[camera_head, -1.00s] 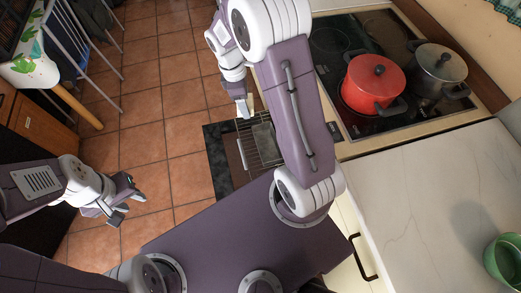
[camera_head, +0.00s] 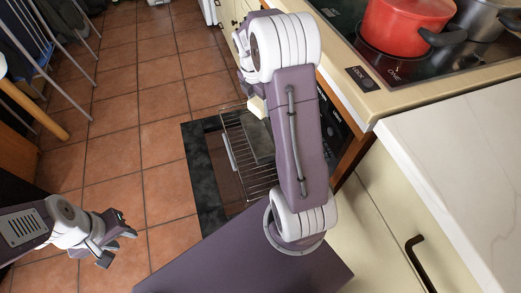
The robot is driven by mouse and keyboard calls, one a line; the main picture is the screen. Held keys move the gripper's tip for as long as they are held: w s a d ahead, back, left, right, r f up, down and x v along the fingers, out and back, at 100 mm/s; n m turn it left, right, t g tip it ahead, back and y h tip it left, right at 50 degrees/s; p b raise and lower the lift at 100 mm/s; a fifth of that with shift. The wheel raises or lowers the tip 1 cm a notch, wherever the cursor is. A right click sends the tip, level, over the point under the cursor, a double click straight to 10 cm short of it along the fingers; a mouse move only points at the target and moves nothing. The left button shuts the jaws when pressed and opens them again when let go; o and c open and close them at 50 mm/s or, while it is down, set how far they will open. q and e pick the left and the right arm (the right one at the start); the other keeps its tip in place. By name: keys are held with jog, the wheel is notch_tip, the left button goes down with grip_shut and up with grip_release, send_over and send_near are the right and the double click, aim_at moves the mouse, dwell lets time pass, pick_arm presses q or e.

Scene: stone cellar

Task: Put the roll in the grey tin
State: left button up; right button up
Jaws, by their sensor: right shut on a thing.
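The grey tin (camera_head: 262,145) sits on the wire rack of the open oven, partly hidden behind my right upper arm. My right gripper (camera_head: 251,95) is mostly hidden by my own arm. It is shut on a small pale cream thing, which I take for the roll (camera_head: 257,107); only part of it shows. The roll appears above the far end of the tin, and the gap between them cannot be judged. My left gripper (camera_head: 121,245) is open and empty over the tiled floor at the lower left.
The oven rack (camera_head: 240,130) is pulled out over the lowered oven door (camera_head: 200,165). A red pot (camera_head: 403,25) and a dark pot (camera_head: 485,20) stand on the hob. A white worktop (camera_head: 465,150) lies right.

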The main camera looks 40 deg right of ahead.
aim_at(262, 140)
pick_arm(q)
jog(key=shift+f, duration=0.4)
pick_arm(e)
jog(key=shift+d+f, duration=0.15)
jog(key=shift+f, duration=0.2)
